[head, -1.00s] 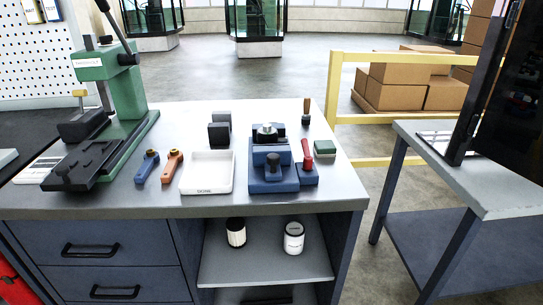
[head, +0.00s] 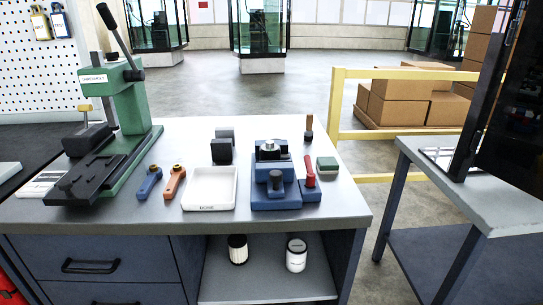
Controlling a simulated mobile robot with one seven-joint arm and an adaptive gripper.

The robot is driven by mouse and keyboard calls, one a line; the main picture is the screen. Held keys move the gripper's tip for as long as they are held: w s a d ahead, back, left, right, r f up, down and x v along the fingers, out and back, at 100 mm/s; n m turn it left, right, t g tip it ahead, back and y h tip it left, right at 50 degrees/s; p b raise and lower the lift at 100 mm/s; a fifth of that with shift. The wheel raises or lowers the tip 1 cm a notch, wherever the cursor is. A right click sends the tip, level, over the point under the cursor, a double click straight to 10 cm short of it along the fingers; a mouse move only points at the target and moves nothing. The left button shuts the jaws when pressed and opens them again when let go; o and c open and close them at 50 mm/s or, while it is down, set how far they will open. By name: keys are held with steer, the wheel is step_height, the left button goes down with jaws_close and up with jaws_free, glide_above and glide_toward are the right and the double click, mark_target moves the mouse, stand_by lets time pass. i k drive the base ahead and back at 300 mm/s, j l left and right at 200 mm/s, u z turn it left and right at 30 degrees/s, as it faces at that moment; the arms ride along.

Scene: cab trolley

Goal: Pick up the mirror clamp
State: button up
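No part is labelled as the mirror clamp, and I cannot tell for sure which one it is. An orange clamp-like part (head: 174,184) and a blue one of like shape (head: 149,183) lie side by side on the grey bench (head: 110,214), left of a white tray (head: 209,189). Right of the tray stands a blue fixture (head: 272,197) with a dark block and a metal nut on top. A red-handled piece (head: 310,178) on a blue base is at its right side. The tray looks empty. My gripper is in neither frame.
A green press (head: 122,110) with a long lever stands at the bench's left. Dark blocks (head: 222,151), a green-topped block (head: 327,168) and a wooden-handled tool (head: 308,128) stand farther back. A yellow rail (head: 335,105) and a second table (head: 460,190) are to the right.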

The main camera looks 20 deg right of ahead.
mark_target(274, 154)
steer(key=l, duration=0.45)
steer(key=i+l+z, duration=0.15)
steer(key=l, duration=0.25)
steer(key=i+l, duration=0.1)
steer(key=l, duration=0.35)
steer(key=l+z, duration=0.1)
steer(key=l, duration=0.35)
steer(key=i+l, duration=0.2)
steer(key=l, duration=0.2)
steer(key=i+l+z, duration=0.15)
steer(key=l, duration=0.3)
steer(key=k, duration=0.05)
